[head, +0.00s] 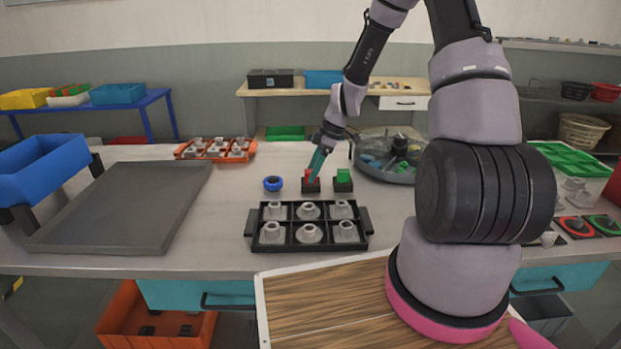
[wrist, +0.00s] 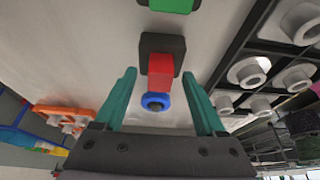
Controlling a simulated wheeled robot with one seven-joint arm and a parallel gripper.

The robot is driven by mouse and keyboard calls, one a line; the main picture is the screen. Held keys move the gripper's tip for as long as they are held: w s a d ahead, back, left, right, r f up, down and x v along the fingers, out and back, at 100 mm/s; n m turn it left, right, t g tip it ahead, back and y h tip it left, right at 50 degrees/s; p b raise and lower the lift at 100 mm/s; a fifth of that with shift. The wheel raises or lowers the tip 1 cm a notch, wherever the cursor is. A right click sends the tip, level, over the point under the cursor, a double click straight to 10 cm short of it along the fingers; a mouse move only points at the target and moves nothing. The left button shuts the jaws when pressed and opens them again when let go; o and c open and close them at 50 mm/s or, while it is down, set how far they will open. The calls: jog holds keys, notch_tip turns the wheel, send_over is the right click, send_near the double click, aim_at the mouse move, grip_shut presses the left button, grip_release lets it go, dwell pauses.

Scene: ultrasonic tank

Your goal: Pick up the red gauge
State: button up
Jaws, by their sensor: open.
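The red gauge (head: 308,174) is a red block on a black square base, standing on the table behind the black tray in the head view. In the wrist view the red gauge (wrist: 160,70) lies in the middle of the picture. My gripper (head: 316,162) reaches down over it from above. Its teal fingers (wrist: 159,75) are open, one to each side of the red block in the wrist view, with a visible gap on both sides. Whether the fingertips are level with the block is hard to tell.
A blue ring (head: 272,183) stands left of the gauge and a green block on a black base (head: 343,184) right of it. In front is a black tray (head: 364,230) with several grey fittings. A round grey tray (head: 398,178) stands behind right. A dark flat plate (head: 125,210) lies left.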

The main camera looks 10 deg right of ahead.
jog(key=shift+a+f, duration=0.1)
jog(key=shift+f, duration=0.2)
grip_shut()
